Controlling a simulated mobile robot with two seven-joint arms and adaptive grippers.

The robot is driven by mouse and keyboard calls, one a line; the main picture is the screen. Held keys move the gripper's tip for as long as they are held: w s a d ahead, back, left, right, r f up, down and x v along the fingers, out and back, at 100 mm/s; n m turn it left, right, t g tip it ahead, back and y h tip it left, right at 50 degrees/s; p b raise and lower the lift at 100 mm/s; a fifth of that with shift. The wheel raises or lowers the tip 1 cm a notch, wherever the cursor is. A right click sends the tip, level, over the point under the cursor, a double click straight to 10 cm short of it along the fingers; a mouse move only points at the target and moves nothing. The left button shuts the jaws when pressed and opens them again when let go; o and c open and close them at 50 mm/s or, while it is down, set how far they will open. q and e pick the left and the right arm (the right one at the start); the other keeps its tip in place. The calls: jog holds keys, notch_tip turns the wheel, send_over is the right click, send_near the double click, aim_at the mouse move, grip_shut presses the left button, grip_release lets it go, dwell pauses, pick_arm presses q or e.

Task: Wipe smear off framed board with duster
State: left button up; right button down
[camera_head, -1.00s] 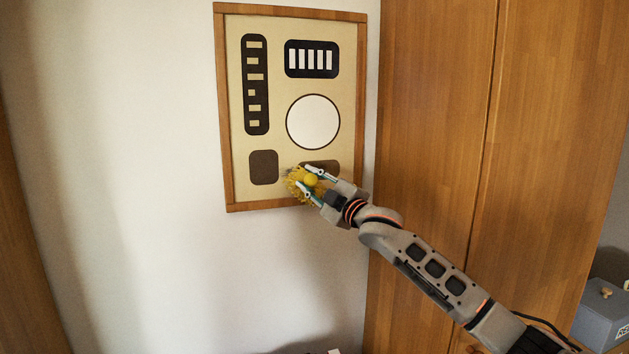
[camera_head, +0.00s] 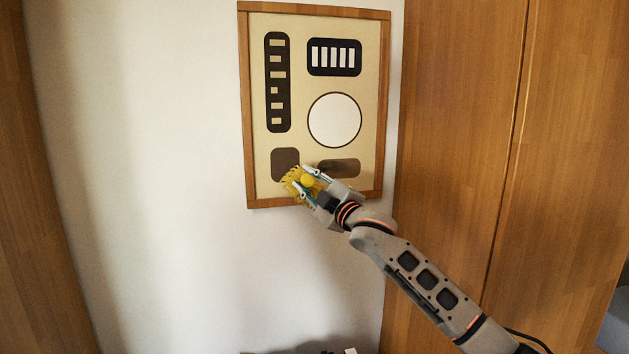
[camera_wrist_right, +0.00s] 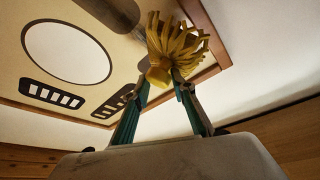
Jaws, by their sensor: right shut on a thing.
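The framed board (camera_head: 317,100) hangs on the white wall, with a wooden frame and a cream face bearing dark panels and a white disc. My right gripper (camera_head: 308,185) is shut on the yellow duster (camera_head: 293,181), at the lower part of the board. In the right wrist view the gripper (camera_wrist_right: 160,88) grips the duster's yellow knob, and its strands (camera_wrist_right: 181,42) spread out against or close to the board near the frame. My left gripper is not in view.
Tall wooden panels (camera_head: 460,90) stand right of the board. Bare white wall (camera_head: 150,150) lies to its left and below. Some small dark and white items (camera_head: 330,351) show at the bottom edge.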

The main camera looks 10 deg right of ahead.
jog(key=shift+a, duration=0.25)
jog(key=shift+s, duration=3.05)
jog(key=shift+s, duration=1.5)
